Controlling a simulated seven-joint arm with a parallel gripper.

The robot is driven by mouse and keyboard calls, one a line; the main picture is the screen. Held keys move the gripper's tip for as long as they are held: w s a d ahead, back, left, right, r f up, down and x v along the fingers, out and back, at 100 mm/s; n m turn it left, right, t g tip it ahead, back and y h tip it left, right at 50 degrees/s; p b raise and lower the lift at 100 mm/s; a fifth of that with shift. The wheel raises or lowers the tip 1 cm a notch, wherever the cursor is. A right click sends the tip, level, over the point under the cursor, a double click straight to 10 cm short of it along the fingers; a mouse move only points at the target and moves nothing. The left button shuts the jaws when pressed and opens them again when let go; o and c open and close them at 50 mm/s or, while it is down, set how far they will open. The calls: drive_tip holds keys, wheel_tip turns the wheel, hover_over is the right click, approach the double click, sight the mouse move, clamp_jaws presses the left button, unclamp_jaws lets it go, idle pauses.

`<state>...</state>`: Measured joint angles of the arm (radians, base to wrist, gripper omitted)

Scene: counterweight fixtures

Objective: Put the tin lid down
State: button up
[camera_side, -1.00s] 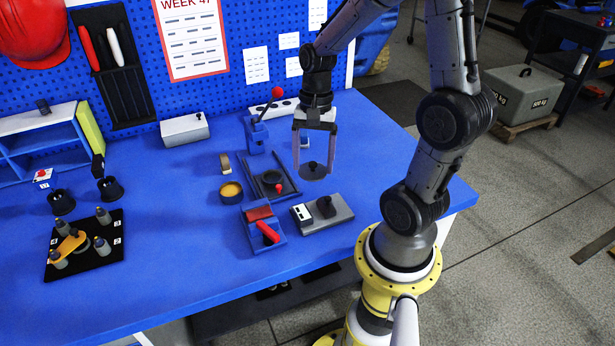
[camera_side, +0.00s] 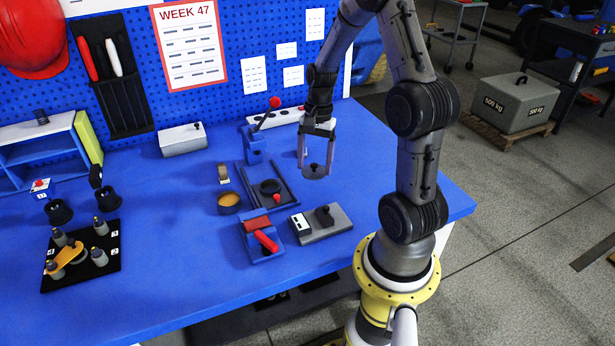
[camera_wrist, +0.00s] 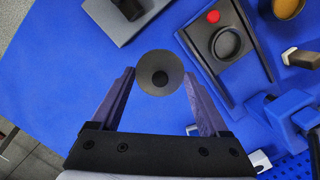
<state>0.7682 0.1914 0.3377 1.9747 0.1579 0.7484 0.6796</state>
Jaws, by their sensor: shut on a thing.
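The tin lid (camera_wrist: 160,73) is a round grey disc with a black knob in its middle. My gripper (camera_side: 315,172) is shut on it, with a fingertip at each side of the rim. In the side view the lid (camera_side: 315,170) hangs flat over the right part of the blue bench; its exact height above the surface is hard to tell. An open round tin (camera_side: 229,203) with orange-tan contents stands to the left, apart from the lid. Part of this tin also shows at the top right of the wrist view (camera_wrist: 287,6).
A dark railed fixture (camera_side: 284,193) with a black ring and red knob lies left of the lid. A grey block with a black knob (camera_side: 337,222) and a red-handled blue fixture (camera_side: 261,243) are nearer the front. A blue lever stand (camera_side: 253,145) is behind. Bare bench lies right of the lid.

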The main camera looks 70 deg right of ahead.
hover_over(307, 187)
wheel_tip(307, 187, down, 4)
drive_tip(key=shift+s+d+f, duration=0.1)
drive_tip(key=shift+d, duration=0.05)
drive_tip(key=shift+d+f, duration=0.1)
drive_tip(key=shift+f, duration=1.6)
drive_tip(key=shift+f, duration=0.15)
drive_tip(key=o, duration=1.2)
wheel_tip(307, 187, up, 12)
drive_tip(key=d, duration=0.2)
drive_tip(key=a+r+n+h, duration=0.1)
drive_tip(key=a+r+n, duration=0.3)
drive_tip(key=a+r, duration=0.3)
drive_tip(key=s+a+r+n+t, duration=0.2)
drive_tip(key=s+a+n, duration=0.1)
drive_tip(key=a, duration=0.3)
drive_tip(key=s+a+r+n+t, duration=0.1)
drive_tip(key=s+a+r+n, duration=0.1)
drive_tip(key=s+a+n, duration=0.2)
drive_tip(key=s+a+r+n+t, duration=0.2)
drive_tip(key=s+a+n, duration=0.2)
drive_tip(key=a+n, duration=0.3)
drive_tip(key=shift+s+a+r+t+h, duration=0.15)
drive_tip(key=shift+a+r+t+h, duration=0.2)
drive_tip(key=shift+a, duration=0.3)
